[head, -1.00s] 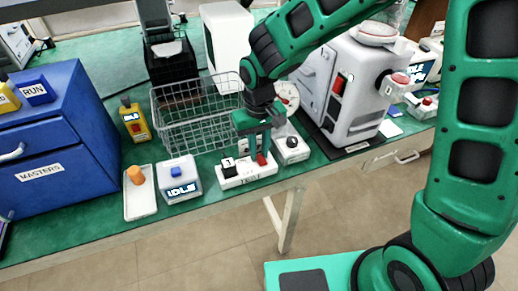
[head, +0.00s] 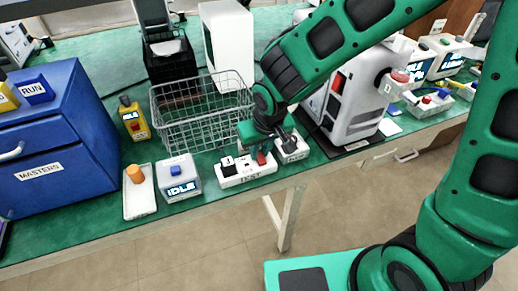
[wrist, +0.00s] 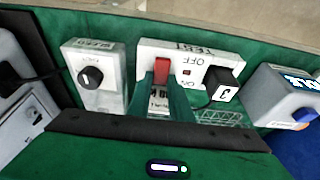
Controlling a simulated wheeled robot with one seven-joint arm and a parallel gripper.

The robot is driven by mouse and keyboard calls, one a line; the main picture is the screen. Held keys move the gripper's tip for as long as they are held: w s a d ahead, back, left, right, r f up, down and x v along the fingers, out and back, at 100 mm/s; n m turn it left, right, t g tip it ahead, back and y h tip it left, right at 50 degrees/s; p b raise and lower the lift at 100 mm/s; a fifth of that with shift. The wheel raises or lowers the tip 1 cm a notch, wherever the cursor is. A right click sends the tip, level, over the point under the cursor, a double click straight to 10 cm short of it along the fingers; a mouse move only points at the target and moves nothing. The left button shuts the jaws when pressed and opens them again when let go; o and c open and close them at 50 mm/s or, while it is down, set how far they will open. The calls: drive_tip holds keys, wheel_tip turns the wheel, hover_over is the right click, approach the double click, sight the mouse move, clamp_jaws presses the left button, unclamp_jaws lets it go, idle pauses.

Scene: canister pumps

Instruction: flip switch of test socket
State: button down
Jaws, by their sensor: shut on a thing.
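The test socket (head: 232,181) is a white strip labelled TEST at the front of the green bench. It also shows in the wrist view (wrist: 216,58), with its lettering upside down. Its red switch (wrist: 161,71) sits between my gripper's green fingers; the switch also shows in the head view (head: 261,158). OFF and ON are printed beside it. My gripper (wrist: 163,88) is shut on the red switch, and the fingers cover part of it. A black plug marked with a letter (wrist: 221,83) sits in the socket's other end, with a cord.
A white box with a black knob (wrist: 91,77) stands close beside the socket. A wire basket (head: 190,115) is behind it. A grey IDLE box (head: 179,180) stands to the left, and a large grey machine (head: 350,100) to the right. The bench's front edge is close.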

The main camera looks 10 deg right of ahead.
drive_tip(key=c, duration=1.6)
unclamp_jaws()
drive_tip(key=v, duration=1)
drive_tip(key=shift+r, duration=0.3)
